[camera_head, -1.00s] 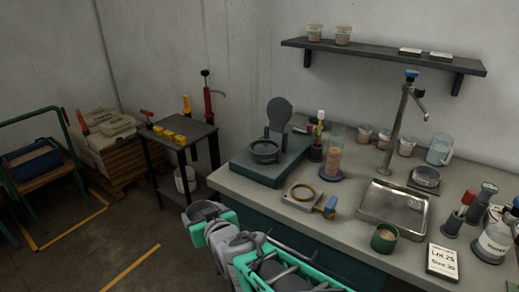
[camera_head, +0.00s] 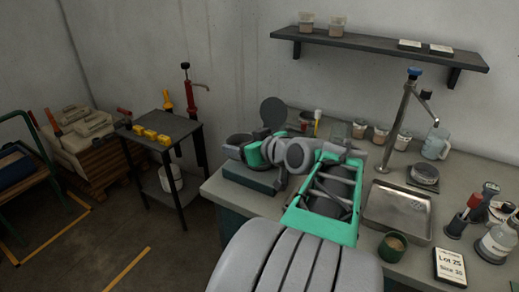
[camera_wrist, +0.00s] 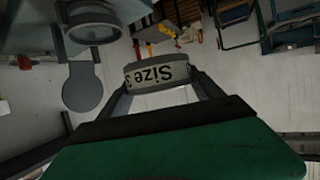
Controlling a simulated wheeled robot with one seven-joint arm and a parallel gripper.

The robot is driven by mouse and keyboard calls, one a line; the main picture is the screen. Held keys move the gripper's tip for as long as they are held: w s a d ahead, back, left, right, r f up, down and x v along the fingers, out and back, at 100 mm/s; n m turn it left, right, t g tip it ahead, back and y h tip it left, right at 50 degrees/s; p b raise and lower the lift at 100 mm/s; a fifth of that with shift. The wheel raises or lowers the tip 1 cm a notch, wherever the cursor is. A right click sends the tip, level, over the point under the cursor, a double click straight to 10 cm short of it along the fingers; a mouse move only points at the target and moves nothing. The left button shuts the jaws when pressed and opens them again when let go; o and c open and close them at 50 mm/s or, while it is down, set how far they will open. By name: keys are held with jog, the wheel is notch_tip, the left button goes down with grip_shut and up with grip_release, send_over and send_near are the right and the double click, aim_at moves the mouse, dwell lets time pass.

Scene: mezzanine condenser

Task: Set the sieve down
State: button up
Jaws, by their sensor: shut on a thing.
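My gripper (camera_wrist: 160,86) is shut on a grey round sieve (camera_wrist: 157,74), whose label, reading "Size 3" with the rest cut off, shows upside down in the wrist view. In the head view the held sieve (camera_head: 238,140) is partly hidden by my gripper (camera_head: 250,151). It appears over the left part of the teal machine (camera_head: 247,179); its height above it is unclear. The machine's round lid (camera_head: 273,112) stands raised. Its ring seat (camera_wrist: 95,28) shows in the wrist view, apart from the held sieve, and is hidden behind my arm in the head view.
My arm covers the bench's middle. A metal tray (camera_head: 398,211), green cup (camera_head: 392,246), label card (camera_head: 449,266) and another round sieve (camera_head: 424,174) are at right. A dark side table (camera_head: 172,129) with yellow blocks stands left. A shelf (camera_head: 380,43) hangs above.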

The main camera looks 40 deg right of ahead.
jog(key=s+d+r, duration=0.4)
jog(key=s, duration=0.2)
jog(key=w+d+f+p, duration=0.1)
jog(key=w+d+f, duration=0.1)
jog(key=w+f, duration=0.1)
jog(key=w+d+f+p, duration=0.1)
jog(key=w+d+f, duration=0.2)
jog(key=w, duration=0.2)
jog(key=w+d+f+p, duration=0.1)
jog(key=w+d+f, duration=0.1)
jog(key=w+f, duration=0.2)
jog(key=shift+d, duration=0.25)
notch_tip(320, 180, down, 3)
jog(key=shift+r+p, duration=0.15)
jog(key=shift+p, duration=0.45)
jog(key=shift+f+b, duration=0.3)
jog(key=shift+f, duration=0.15)
jog(key=o, duration=1.4)
jog(key=shift+o, duration=0.2)
jog(key=shift+r, duration=0.15)
